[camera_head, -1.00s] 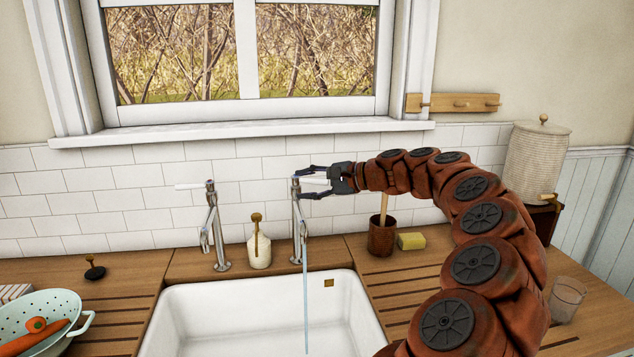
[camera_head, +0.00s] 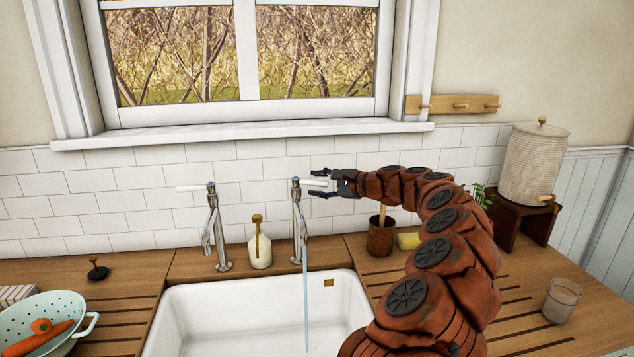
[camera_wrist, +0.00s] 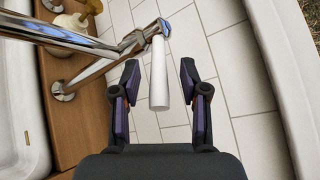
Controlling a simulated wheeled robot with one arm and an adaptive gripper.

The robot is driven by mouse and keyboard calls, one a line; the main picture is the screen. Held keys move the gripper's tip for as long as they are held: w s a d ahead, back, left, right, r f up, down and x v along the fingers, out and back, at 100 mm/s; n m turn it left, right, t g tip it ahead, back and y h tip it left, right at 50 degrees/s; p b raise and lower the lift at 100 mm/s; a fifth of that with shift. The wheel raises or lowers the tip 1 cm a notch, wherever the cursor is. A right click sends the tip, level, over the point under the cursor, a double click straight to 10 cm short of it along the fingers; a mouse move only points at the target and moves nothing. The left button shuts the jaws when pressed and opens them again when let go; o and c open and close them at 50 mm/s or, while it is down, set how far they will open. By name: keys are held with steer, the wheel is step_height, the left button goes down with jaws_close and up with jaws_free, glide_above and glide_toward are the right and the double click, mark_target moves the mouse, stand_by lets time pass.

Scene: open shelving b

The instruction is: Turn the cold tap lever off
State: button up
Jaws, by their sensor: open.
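The right-hand chrome tap (camera_head: 299,222) stands behind the sink, with a thin stream of water (camera_head: 306,300) falling from it into the basin. Its white lever (camera_wrist: 158,75) points right, towards my gripper (camera_head: 318,183). My gripper is open. In the wrist view its fingers (camera_wrist: 159,82) stand on either side of the lever, with a gap on both sides. The left-hand tap (camera_head: 214,228) has its white lever (camera_head: 190,188) pointing left, and no water shows under it. I cannot read any hot or cold marking on either tap.
A white soap bottle (camera_head: 260,245) stands between the taps. A brown pot (camera_head: 381,238) and a yellow sponge (camera_head: 407,241) sit below my arm. The tiled wall (camera_head: 120,205) and window sill (camera_head: 240,132) are close behind.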

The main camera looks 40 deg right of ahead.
steer(key=shift+w+f, duration=0.1)
steer(key=shift+w, duration=0.05)
jaws_close()
stand_by(0.4)
